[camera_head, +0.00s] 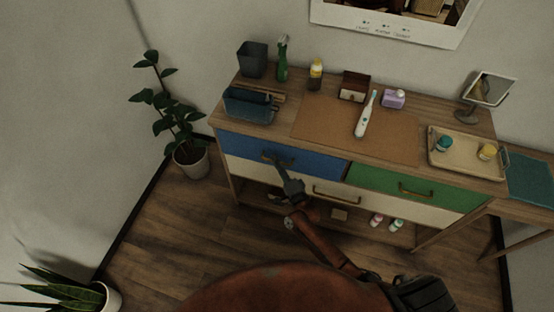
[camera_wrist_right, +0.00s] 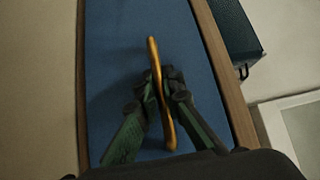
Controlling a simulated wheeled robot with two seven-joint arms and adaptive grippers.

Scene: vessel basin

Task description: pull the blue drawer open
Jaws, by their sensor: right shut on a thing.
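The blue drawer (camera_head: 310,161) is at the upper left of the wooden cabinet's front. Its face looks flush with the green drawer (camera_head: 420,188) beside it. In the right wrist view, the blue drawer front (camera_wrist_right: 108,70) fills the middle, with a brass bar handle (camera_wrist_right: 154,60) across it. My right gripper (camera_wrist_right: 162,90) is shut on the handle, with one finger on each side. In the head view, my right gripper (camera_head: 278,163) reaches the blue drawer's front and covers part of the handle. My left gripper is not in view.
The cabinet top (camera_head: 285,117) holds a dark cup (camera_head: 252,60), a green spray bottle (camera_head: 282,60), a toothbrush (camera_head: 366,115) and a tray (camera_head: 440,156). A potted plant (camera_head: 190,160) stands left of the cabinet. The floor in front is clear.

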